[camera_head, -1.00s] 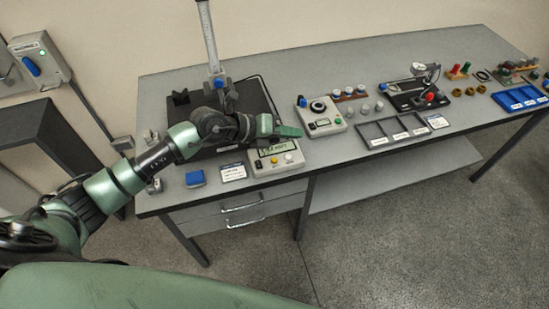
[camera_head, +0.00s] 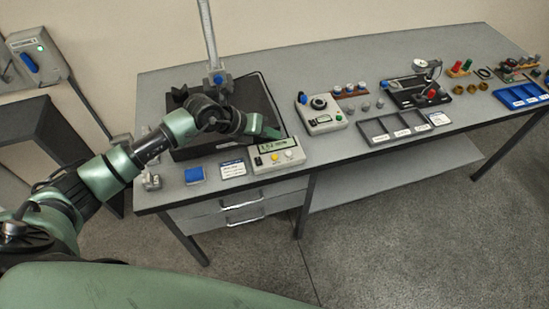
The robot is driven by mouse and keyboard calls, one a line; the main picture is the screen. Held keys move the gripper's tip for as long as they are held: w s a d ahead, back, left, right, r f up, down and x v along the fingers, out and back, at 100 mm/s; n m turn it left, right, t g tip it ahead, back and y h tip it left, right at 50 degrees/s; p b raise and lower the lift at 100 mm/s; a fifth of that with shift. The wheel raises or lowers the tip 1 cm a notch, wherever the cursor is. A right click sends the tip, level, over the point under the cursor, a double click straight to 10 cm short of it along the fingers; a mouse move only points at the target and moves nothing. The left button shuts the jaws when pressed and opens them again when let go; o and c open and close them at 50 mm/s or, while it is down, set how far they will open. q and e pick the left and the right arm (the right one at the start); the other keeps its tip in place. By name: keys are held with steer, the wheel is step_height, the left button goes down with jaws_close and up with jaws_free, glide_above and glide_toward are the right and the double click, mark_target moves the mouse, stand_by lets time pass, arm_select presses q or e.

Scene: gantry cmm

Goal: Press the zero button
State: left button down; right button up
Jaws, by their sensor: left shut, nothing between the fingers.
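The display unit (camera_head: 262,165) is a pale box near the front edge of the bench, with a lit digital readout (camera_head: 279,145) on top. Its face has a yellow button (camera_head: 275,157), a white button (camera_head: 289,154) and a small black switch. Labels are too small to read, so I cannot tell which is the zero button. My left gripper (camera_head: 274,132) is shut and empty, just behind the display unit's top edge, its tip pointing right. It appears apart from the buttons. My right gripper is not in view.
A dark plate with a height stand (camera_head: 210,35) lies behind and under my left arm. A blue block (camera_head: 194,175) and a label card (camera_head: 232,169) sit left of the display unit. A dial box (camera_head: 321,118) and grey trays (camera_head: 392,127) stand to the right.

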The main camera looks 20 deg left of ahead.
arm_select(q)
steer(key=b, duration=0.4)
glide_above(272, 159)
step_height(272, 159, down, 6)
steer(key=shift+r, duration=0.25)
steer(key=shift+f, duration=0.65)
steer(key=shift+b, duration=0.3)
stand_by(0.6)
steer(key=shift+f, duration=0.35)
steer(key=shift+f+b, duration=0.45)
steer(key=shift+f, duration=0.05)
stand_by(0.6)
steer(key=shift+r, duration=0.1)
steer(key=shift+r+p, duration=0.8)
